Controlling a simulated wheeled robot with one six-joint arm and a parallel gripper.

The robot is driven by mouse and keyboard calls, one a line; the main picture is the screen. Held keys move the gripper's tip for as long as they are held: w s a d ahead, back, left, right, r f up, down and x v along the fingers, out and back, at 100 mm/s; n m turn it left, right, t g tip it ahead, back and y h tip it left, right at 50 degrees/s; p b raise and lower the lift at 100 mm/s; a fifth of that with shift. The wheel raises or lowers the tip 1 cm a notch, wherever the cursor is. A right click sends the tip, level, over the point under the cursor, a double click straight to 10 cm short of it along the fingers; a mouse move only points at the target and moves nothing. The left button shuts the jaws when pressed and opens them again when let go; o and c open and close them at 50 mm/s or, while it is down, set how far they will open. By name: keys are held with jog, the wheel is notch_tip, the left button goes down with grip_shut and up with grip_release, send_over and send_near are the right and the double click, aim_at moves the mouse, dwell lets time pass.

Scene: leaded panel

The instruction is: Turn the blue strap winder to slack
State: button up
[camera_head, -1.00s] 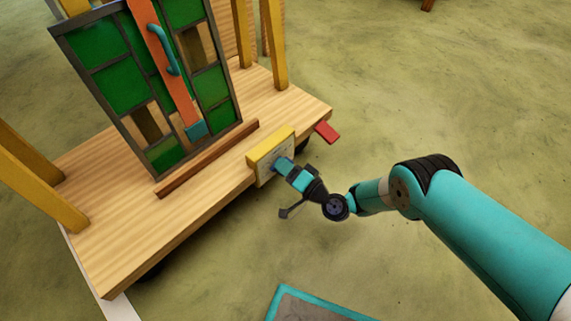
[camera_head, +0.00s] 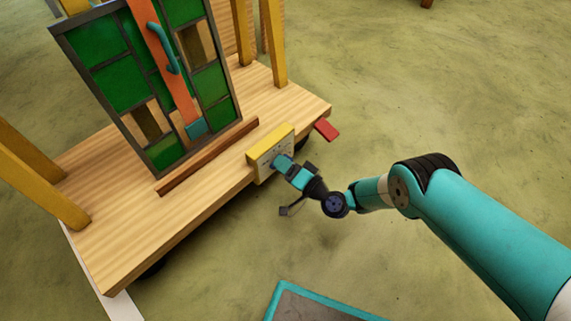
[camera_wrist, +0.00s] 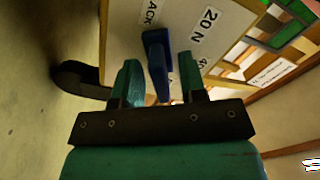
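The blue strap winder (camera_wrist: 156,65) is a bar-shaped handle on a pale dial face. In the wrist view it lies between my gripper's two teal fingers (camera_wrist: 161,85), which stand apart. A gap shows on its right side; the left finger is close to it, and I cannot tell whether they touch. Its far end points up near the partly seen label ending "ACK" (camera_wrist: 150,12); a "20 N" label (camera_wrist: 209,26) is to the right. In the head view my gripper (camera_head: 288,168) is at the front of the yellow winder box (camera_head: 270,143), largely hiding the blue handle.
The box sits at the front edge of a wooden cart (camera_head: 190,205). A leaded panel (camera_head: 120,90) with green panes and an orange strap (camera_head: 165,75) stands behind a brown rail (camera_head: 208,160). A red tab (camera_head: 327,130) sticks out at right. A teal-edged mat (camera_head: 318,305) lies on open floor.

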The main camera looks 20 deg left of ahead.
jog(key=p+v, duration=1.3)
jog(key=v, duration=0.4)
jog(key=shift+d, duration=0.2)
